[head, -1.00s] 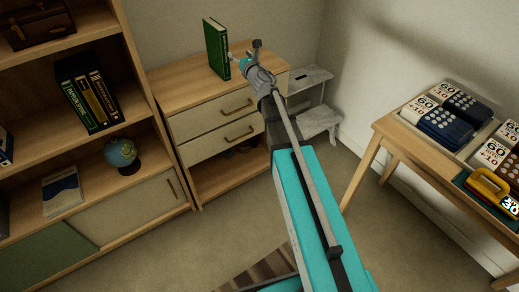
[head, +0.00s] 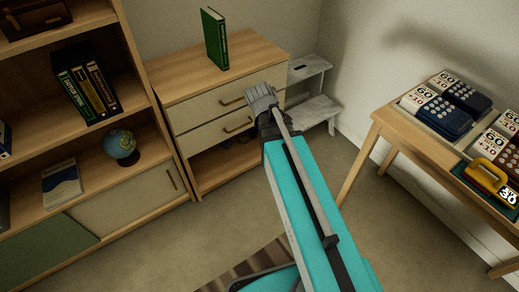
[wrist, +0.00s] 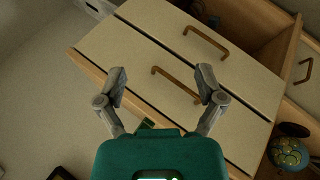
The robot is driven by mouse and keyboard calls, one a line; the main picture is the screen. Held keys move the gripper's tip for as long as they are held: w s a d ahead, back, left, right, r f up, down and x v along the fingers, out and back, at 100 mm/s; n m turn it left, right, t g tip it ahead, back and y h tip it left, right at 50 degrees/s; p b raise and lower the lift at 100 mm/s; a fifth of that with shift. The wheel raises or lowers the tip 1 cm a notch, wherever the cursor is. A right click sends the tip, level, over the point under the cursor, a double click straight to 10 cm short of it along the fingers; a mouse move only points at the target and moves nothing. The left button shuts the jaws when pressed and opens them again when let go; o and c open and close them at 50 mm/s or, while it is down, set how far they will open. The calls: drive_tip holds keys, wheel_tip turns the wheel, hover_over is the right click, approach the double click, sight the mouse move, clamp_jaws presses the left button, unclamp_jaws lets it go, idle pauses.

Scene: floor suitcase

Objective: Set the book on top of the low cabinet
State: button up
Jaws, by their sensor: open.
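The green book (head: 215,40) stands upright on the wooden top of the low cabinet (head: 258,55), toward its back left in the head view. My gripper (head: 262,92) is in front of the cabinet's drawers, apart from the book. In the wrist view my gripper (wrist: 162,78) has its two fingers spread with nothing between them. The cabinet's drawer fronts (wrist: 140,55) lie beyond the fingers. A small green patch shows just above the gripper body there; I cannot tell whether it is the book.
A tall shelf unit (head: 140,85) with books and a globe (head: 120,146) stands left of the cabinet. A grey step stool (head: 310,110) is to its right. A wooden table (head: 392,124) with several boxed items stands at the right. Some floor between is clear.

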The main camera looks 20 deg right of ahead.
drive_tip(key=s+a+f+m+g+y, duration=0.2)
drive_tip(key=s+a+m+g, duration=0.1)
drive_tip(key=s, duration=0.4)
drive_tip(key=s+a+f+m+g+y, duration=0.2)
drive_tip(key=s+a+m+g, duration=0.1)
drive_tip(key=s, duration=0.4)
drive_tip(key=shift+s+a+m+g, duration=0.4)
drive_tip(key=shift+a+m, duration=0.2)
drive_tip(key=shift+a, duration=0.15)
drive_tip(key=shift+f, duration=0.1)
drive_tip(key=c, duration=0.4)
drive_tip(key=shift+c, duration=0.2)
